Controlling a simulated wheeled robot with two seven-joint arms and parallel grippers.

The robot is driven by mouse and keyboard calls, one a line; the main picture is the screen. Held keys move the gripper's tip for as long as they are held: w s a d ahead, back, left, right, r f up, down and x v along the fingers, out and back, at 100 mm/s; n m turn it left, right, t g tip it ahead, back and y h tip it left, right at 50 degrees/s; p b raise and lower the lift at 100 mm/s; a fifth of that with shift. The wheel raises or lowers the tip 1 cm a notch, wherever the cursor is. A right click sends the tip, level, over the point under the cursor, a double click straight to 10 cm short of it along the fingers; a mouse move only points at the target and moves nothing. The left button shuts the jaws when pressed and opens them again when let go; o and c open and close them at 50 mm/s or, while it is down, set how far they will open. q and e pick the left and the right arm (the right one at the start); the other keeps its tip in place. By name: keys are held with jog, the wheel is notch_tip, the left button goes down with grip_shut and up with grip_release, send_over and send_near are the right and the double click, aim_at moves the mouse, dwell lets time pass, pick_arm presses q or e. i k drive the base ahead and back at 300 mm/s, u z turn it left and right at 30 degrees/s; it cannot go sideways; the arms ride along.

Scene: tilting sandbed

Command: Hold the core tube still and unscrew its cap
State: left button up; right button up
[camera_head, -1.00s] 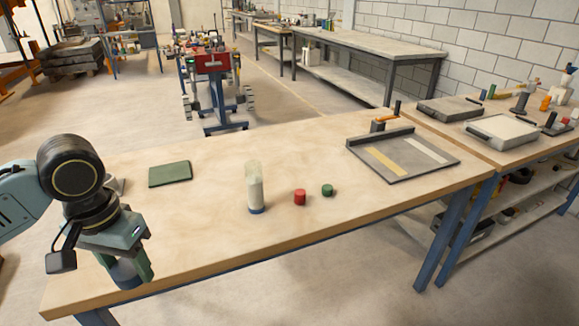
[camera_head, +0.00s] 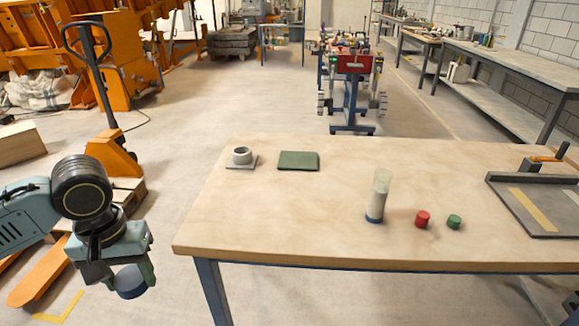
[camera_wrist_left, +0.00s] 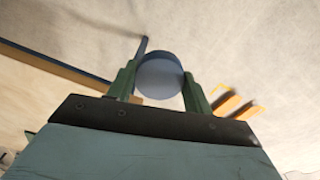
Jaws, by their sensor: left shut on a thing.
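The core tube (camera_head: 379,197) stands upright on the wooden table, pale and clear-walled with a blue band at its foot. No gripper touches it. My left gripper (camera_head: 128,278) is at the lower left of the head view, off the table's left end and well away from the tube. It is shut on a short blue-grey round piece that looks like a cap (camera_wrist_left: 159,77); the left wrist view shows it between the two green fingers. My right gripper is not in view.
A green pad (camera_head: 298,161) and a grey ring on a plate (camera_head: 241,158) lie at the table's back left. A grey tray (camera_head: 535,205) is at the right. The table's front left is clear. An orange pallet truck (camera_head: 110,155) stands on the floor beyond my left arm.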

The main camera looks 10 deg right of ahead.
aim_at(382, 180)
jog(key=u, duration=0.4)
jog(key=i, duration=0.25)
jog(key=z, duration=1.9)
